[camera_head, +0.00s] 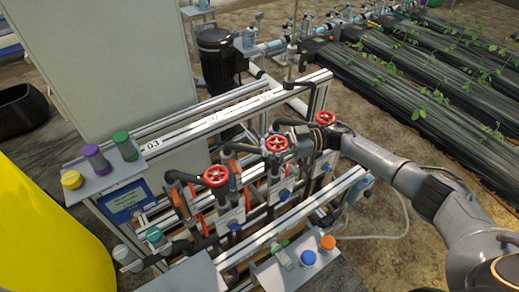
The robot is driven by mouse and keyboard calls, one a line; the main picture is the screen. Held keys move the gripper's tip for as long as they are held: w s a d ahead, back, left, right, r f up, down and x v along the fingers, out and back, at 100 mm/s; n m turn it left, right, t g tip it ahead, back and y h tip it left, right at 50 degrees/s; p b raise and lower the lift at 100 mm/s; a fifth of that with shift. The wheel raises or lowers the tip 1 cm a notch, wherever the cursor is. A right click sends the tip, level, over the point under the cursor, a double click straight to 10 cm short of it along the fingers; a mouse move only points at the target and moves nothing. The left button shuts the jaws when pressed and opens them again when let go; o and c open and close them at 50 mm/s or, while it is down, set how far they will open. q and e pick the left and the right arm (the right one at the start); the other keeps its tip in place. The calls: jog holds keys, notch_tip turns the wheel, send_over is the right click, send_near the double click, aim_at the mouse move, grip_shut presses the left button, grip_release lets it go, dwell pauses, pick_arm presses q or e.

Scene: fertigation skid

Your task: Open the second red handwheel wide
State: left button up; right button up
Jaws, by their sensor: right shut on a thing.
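Three red handwheels stand in a slanting row on the skid. The first handwheel (215,175) is nearest and at the left, and it is free. The second red handwheel (275,144) is in the middle. The third handwheel (326,117) is farthest back at the right, just behind my right wrist. My right arm comes in from the right, and my right gripper (290,138) is shut on the second handwheel at its right side. The fingertips are small and partly hidden, so the exact grip on the rim is unclear. My left gripper is not in view.
Pipes and aluminium rails (235,112) frame the valves closely. Colored caps stand on a side plate (100,178) at the left, and blue and orange knobs on a front plate (282,268). A yellow tank (50,235) is at the left, and planted beds (410,90) lie behind right.

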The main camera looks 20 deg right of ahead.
jog(key=shift+d+f, duration=0.1)
jog(key=shift+d, duration=0.1)
jog(key=o, duration=1.2)
jog(key=shift+d, duration=0.25)
jog(key=shift+a, duration=0.15)
jog(key=d, duration=1.2)
jog(key=shift+s+d, duration=0.1)
jog(key=shift+s, duration=0.3)
